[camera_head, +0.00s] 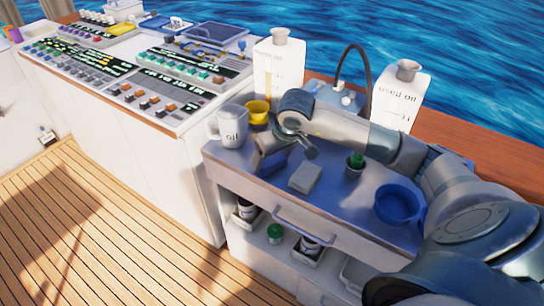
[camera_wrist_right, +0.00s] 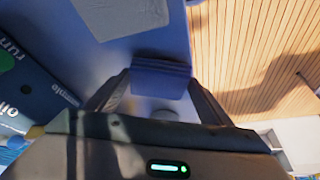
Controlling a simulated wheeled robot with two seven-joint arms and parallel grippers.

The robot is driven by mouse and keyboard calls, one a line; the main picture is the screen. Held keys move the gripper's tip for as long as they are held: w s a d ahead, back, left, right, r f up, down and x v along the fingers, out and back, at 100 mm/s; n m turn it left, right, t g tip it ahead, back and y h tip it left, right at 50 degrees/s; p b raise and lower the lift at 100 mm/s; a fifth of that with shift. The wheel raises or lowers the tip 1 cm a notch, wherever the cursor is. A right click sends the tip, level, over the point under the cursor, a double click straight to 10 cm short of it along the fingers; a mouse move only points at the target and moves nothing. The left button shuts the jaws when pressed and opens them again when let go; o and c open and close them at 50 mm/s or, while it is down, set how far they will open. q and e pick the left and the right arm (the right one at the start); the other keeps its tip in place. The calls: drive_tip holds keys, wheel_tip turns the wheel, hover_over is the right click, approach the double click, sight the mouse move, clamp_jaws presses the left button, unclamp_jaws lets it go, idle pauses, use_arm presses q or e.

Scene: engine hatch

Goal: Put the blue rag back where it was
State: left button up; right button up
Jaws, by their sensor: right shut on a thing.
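My right gripper (camera_head: 283,154) reaches in from the right over the blue-grey worktop (camera_head: 330,213), beside the oil jug. In the right wrist view its two fingers (camera_wrist_right: 158,88) are closed on the blue rag (camera_wrist_right: 160,76), a small folded dark blue cloth between the fingertips. In the head view the gripper mostly hides the rag. It looks low over the worktop; whether it touches the surface I cannot tell. A grey folded cloth or pad (camera_head: 305,178) lies on the worktop just right of the gripper, apart from it. My left gripper is out of view.
A blue bowl (camera_head: 397,204) and green-topped pot (camera_head: 355,163) sit to the right. White funnel-topped containers (camera_head: 279,75) line the back. Shelves (camera_head: 275,233) lie below; a control console (camera_head: 120,75) is left.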

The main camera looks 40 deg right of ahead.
drive_tip(key=shift+f, duration=0.15)
drive_tip(key=shift+f, duration=0.1)
drive_tip(key=o, duration=1)
drive_tip(key=shift+r, duration=0.2)
